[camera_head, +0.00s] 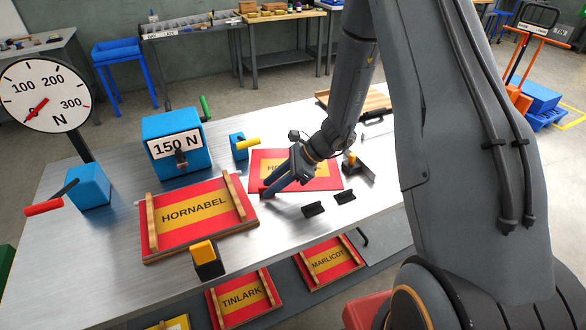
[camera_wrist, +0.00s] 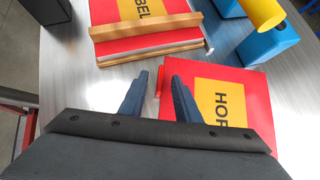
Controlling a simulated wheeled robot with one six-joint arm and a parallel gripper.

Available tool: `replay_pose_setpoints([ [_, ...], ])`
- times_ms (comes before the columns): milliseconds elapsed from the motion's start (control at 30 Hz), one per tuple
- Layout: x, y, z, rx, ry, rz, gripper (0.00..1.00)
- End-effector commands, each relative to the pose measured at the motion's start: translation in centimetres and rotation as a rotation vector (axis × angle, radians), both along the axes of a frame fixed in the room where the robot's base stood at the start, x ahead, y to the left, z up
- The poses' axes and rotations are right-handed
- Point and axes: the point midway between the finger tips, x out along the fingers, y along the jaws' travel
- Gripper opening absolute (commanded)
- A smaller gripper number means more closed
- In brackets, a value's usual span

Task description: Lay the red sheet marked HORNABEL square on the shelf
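A flat red sheet with a yellow panel (camera_head: 322,182) lies on the steel table; its lettering begins "HO" in the head view, the rest hidden by my gripper. The wrist view shows "HOR" on this sheet (camera_wrist: 255,85). My gripper (camera_head: 267,191) is over its near left corner. In the wrist view my gripper (camera_wrist: 160,78) has its fingers apart, with a small red upright edge (camera_wrist: 161,83) between them and gaps beside it. A second red HORNABEL sheet (camera_head: 165,238) lies between two wooden bars at left. A lower shelf (camera_head: 283,297) shows beneath the table.
TINLARK (camera_head: 222,314) and MARLICOT (camera_head: 318,277) sheets with wooden bars are on the lower shelf. A blue 150 N box (camera_head: 158,128), a yellow-handled blue block (camera_head: 236,148), black blocks (camera_head: 314,209) and a yellow-topped black clamp (camera_head: 208,265) surround the sheets. Bare table lies front right.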

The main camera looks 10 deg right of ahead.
Motion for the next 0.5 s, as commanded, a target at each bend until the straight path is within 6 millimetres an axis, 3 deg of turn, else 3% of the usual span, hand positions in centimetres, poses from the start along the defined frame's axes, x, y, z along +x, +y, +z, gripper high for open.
replay_pose_setpoints([
  [67,0.01,-0.02,0.01,0.000,0.000,0.000,0.30],
  [267,-0.01,-0.03,0.02,0.000,0.000,0.000,0.00],
  [500,0.01,-0.04,0.05,0.000,0.000,0.000,0.00],
])
